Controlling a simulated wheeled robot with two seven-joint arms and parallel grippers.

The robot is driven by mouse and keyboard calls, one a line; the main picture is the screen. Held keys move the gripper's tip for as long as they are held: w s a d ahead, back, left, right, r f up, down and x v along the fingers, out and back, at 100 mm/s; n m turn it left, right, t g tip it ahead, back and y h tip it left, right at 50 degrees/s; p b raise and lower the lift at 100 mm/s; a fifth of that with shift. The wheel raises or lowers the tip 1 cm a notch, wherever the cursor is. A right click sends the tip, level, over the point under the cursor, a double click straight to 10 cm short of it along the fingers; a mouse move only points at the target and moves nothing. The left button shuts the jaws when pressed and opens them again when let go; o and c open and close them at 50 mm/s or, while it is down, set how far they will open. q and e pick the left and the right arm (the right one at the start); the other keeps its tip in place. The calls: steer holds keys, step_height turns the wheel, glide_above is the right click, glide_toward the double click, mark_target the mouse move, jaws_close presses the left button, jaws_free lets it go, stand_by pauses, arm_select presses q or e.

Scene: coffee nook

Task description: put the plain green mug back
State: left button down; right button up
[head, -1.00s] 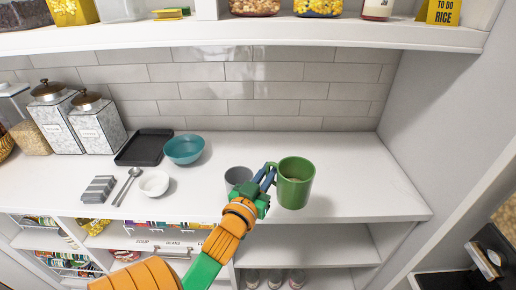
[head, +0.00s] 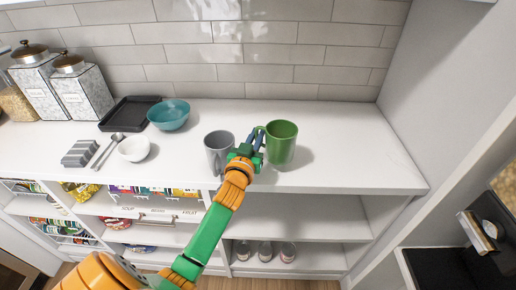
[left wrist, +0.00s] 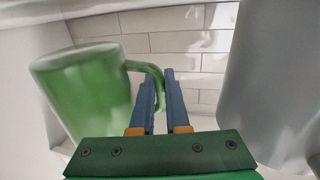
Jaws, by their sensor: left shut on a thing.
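The plain green mug (head: 284,147) is upright at the right part of the white counter, over its surface. I cannot tell whether its base touches the counter. My left gripper (head: 259,139) is shut on the mug's handle, on the mug's left side. In the left wrist view the green mug (left wrist: 85,98) is left of the blue fingers (left wrist: 160,90), with the handle between them. A grey mug (head: 217,155) stands on the counter just left of my gripper, apart from the green mug. My right gripper is not in view.
A white bowl (head: 134,149), teal bowl (head: 169,116), black tray (head: 117,118) and metal canisters (head: 83,92) are to the left. The counter (head: 350,150) is clear to the right, up to the side wall. Open shelves (head: 310,228) with jars are below.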

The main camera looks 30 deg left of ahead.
arm_select(q)
steer(key=shift+w+f, duration=0.2)
steer(key=shift+f, duration=1.55)
steer(key=shift+f, duration=0.15)
steer(key=c, duration=0.9)
jaws_free()
steer(key=shift+s, duration=0.1)
steer(key=shift+s, duration=0.1)
steer(key=b+v, duration=0.1)
steer(key=v, duration=1)
steer(key=shift+s+d, duration=0.15)
steer(key=shift+s, duration=0.25)
